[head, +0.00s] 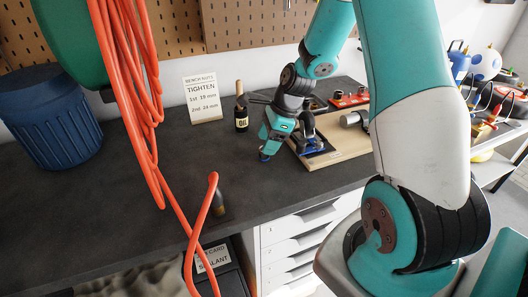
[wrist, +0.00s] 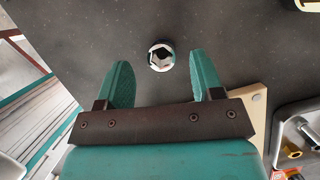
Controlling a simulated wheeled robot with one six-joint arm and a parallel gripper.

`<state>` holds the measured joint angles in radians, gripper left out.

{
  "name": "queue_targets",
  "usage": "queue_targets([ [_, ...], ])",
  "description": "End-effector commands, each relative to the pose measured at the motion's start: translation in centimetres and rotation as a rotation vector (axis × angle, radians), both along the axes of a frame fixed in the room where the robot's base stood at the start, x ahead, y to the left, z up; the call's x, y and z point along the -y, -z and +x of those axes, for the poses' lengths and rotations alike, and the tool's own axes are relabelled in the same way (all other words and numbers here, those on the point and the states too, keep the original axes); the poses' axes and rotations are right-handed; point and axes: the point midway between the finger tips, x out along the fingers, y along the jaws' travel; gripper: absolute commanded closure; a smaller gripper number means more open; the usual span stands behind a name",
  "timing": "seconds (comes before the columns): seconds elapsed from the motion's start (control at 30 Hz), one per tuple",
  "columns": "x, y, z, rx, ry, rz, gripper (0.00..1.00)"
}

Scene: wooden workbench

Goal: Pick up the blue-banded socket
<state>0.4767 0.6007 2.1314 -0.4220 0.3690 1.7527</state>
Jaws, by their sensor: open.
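In the wrist view a socket (wrist: 161,56) stands on the dark bench top, its bright hex opening facing the camera. Its side is mostly hidden from above, so I cannot make out a coloured band there. My gripper (wrist: 161,62) is open, with one teal finger on each side of the socket in the picture and a gap to both. In the head view my gripper (head: 265,152) points down over the bench, left of the wooden board. A small blue patch shows at its tip, but I cannot tell whether it is the socket.
An oil bottle (head: 241,115) and a sign (head: 202,97) stand behind.

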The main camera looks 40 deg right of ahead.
Motion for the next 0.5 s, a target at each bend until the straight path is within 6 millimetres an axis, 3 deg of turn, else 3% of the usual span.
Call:
queue_targets([
  [0.2,-0.9,2.7,0.5,-0.003,-0.002,0.003,0.39],
  [0.5,-1.0,3.2,0.6,0.0,0.0,0.0,0.41],
])
